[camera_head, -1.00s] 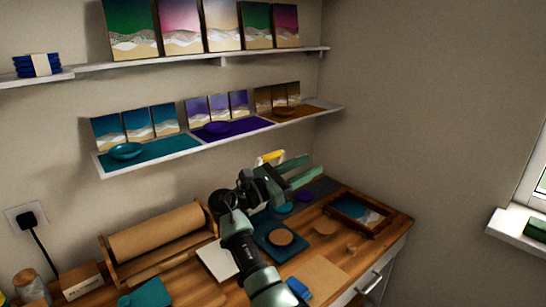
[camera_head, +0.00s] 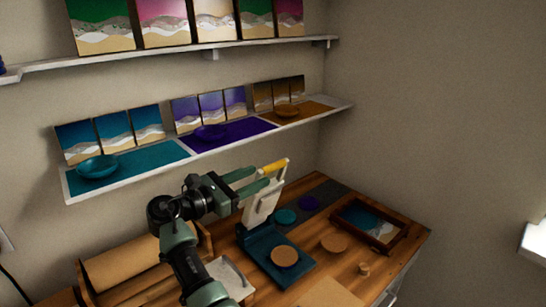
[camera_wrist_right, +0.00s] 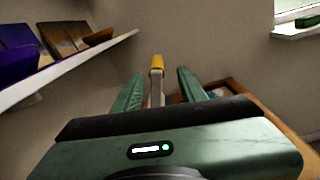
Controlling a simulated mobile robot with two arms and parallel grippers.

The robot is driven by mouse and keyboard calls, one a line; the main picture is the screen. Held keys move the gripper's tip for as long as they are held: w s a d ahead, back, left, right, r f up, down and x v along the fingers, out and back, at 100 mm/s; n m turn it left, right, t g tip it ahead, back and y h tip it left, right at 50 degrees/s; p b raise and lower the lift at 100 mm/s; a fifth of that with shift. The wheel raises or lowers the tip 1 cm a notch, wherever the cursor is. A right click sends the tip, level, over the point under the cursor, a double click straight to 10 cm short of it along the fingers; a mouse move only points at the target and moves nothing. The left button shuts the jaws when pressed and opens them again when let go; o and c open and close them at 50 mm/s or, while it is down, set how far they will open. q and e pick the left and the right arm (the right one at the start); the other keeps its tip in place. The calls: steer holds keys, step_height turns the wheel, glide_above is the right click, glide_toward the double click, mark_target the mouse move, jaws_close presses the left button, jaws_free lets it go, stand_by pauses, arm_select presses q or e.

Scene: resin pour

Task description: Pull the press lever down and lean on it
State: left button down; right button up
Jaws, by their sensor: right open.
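The press (camera_head: 258,243) has a teal base, a pale upright and a raised lever with a yellow grip (camera_head: 275,166). A round cork disc (camera_head: 285,256) sits on its base. My right gripper (camera_head: 262,178) is open at the lever's height, its fingers pointing toward the lever just below the yellow grip. In the right wrist view the yellow grip (camera_wrist_right: 157,65) and pale lever arm appear between the two open fingers (camera_wrist_right: 160,88). I cannot tell whether they touch. My left gripper is not in view.
A shelf (camera_head: 215,146) with panels and bowls runs along the wall, close above my right gripper. A brown paper roll (camera_head: 125,266) lies on the left of the bench. A framed tray (camera_head: 368,225), coloured discs and a cork round (camera_head: 334,243) are to the right.

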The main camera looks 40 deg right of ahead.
mark_target(284, 163)
steer(key=d, duration=0.1)
steer(key=d+p, duration=0.1)
steer(key=d, duration=0.3)
steer(key=shift+w+r+p, duration=0.3)
steer(key=d, duration=0.3)
steer(key=shift+w+f+p, duration=0.25)
steer(key=shift+w+p, duration=0.05)
steer(key=shift+p, duration=0.05)
steer(key=shift+d, duration=0.2)
jaws_close()
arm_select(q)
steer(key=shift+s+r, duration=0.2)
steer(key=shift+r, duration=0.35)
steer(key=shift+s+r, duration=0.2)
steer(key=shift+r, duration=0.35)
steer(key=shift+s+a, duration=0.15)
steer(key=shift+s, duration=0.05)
